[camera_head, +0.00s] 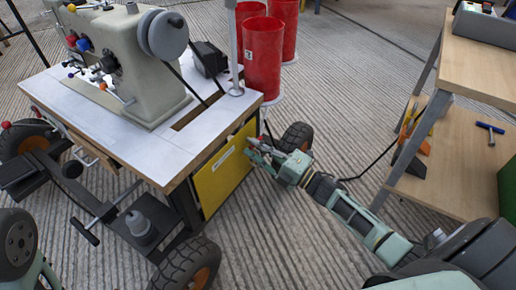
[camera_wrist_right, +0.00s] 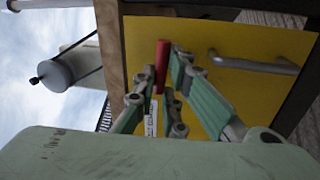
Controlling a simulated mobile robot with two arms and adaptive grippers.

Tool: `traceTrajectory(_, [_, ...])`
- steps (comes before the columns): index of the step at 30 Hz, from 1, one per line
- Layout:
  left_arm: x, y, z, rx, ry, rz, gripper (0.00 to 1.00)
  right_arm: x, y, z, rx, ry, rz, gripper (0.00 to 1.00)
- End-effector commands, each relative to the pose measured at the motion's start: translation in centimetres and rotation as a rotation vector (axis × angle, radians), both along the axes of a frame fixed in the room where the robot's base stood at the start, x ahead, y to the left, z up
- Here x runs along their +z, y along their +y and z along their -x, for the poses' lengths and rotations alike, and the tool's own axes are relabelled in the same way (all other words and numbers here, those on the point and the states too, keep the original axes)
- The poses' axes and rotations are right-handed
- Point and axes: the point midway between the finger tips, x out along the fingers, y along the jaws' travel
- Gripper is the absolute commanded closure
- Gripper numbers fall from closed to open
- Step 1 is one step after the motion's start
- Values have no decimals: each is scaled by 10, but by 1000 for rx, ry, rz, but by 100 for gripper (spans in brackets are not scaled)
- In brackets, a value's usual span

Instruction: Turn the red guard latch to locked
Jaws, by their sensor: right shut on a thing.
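The red guard latch (camera_wrist_right: 162,62) shows in the right wrist view as a short red bar at the yellow guard panel (camera_wrist_right: 250,38), running roughly along the wooden table edge. The same yellow panel (camera_head: 218,178) hangs under the sewing table in the head view. My right gripper (camera_head: 257,147) is at the panel's upper right part, with its fingers shut on the latch. In the right wrist view the green fingers of this gripper (camera_wrist_right: 163,80) sit on either side of the red bar and hide part of it. My left gripper is not in view.
A grey bar handle (camera_wrist_right: 254,65) stands out from the panel near the latch. The sewing machine (camera_head: 140,55) stands on the white table top (camera_head: 150,148). Red bins (camera_head: 262,60) stand behind, and a wooden shelf unit (camera_head: 460,160) is at the right. Ribbed floor lies between.

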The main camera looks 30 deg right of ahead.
Motion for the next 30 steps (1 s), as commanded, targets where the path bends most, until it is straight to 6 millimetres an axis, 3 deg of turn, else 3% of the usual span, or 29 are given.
traceTrajectory(23, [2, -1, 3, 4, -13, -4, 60, -2, 6, 2, 13, -54, 86, 100])
traceTrajectory(24, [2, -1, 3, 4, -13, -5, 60, -2, 6, 2, 13, -54, 86, 87])
traceTrajectory(30, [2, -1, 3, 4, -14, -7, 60, -2, 5, 2, 11, -53, 85, 72])
